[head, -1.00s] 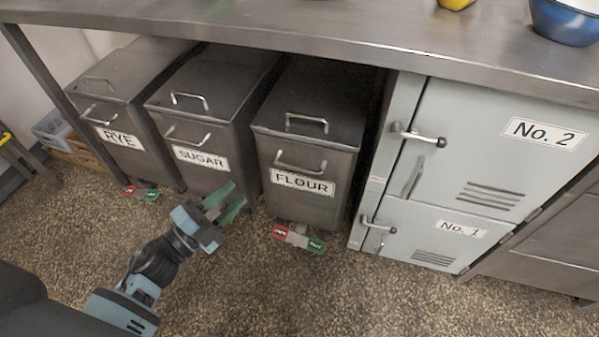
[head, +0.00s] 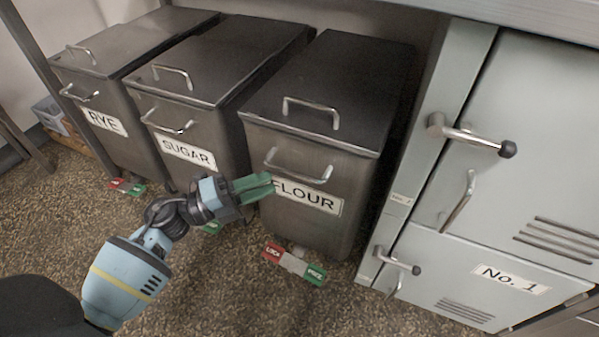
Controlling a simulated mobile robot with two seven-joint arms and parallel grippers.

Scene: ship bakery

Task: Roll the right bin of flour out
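The flour bin (head: 310,228) is a dark metal bin, the rightmost of a row under the counter, with a white FLOUR label (head: 318,199). It has a handle on its lid (head: 311,112) and a pull handle (head: 298,168) on its front. A red and green brake pedal (head: 293,264) shows at its foot. My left gripper (head: 268,188), with green fingers, is in front of the bin's left front edge, just below and left of the pull handle, and covers the label's left end. Contact and finger gap are unclear. My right gripper is not in view.
The sugar bin (head: 183,115) and rye bin (head: 97,96) stand to the left, with similar pedals. A grey locker (head: 440,235) with protruding handles stands close on the right. The counter (head: 540,18) overhangs the bins. Speckled floor (head: 225,285) in front is clear.

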